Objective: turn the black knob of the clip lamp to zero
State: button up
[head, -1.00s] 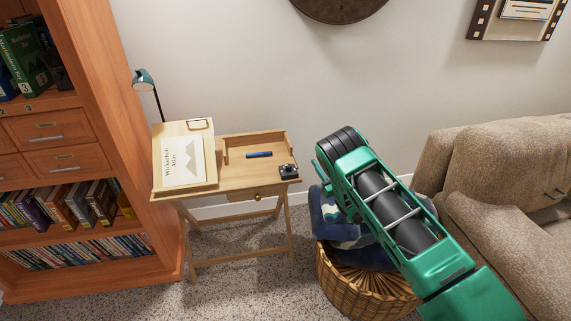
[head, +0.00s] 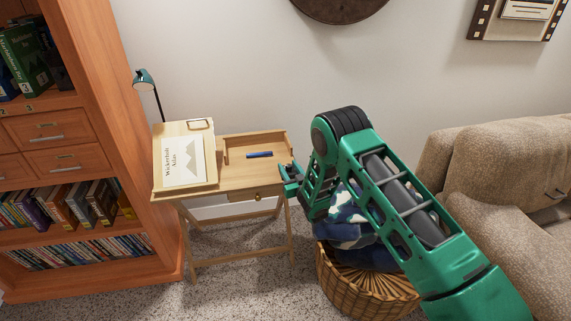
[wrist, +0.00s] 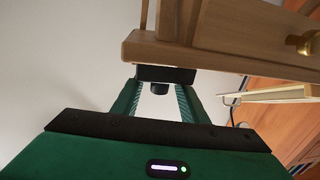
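The clip lamp (head: 144,80) has a dark green shade on a thin dark stem behind the left end of the wooden desk. A black box (wrist: 165,74) sits at the desk's edge in the wrist view. A short round black knob (wrist: 159,88) sticks out of it towards my wrist camera. My gripper (head: 290,173) is at the desk's right end in the head view, where it hides the box. In the wrist view its two fingers stand apart on either side of the knob, with pale gaps between. I cannot make out the knob's markings.
The desk (head: 235,182) has a brass drawer knob, a blue pen (head: 259,154) and a book on its tilted left board (head: 209,160). A wicker basket (head: 345,290) with blue cloth stands right of it. A bookcase (head: 150,235) is left, a sofa (head: 500,170) right.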

jog(key=shift+x, duration=2.25)
grip_shut()
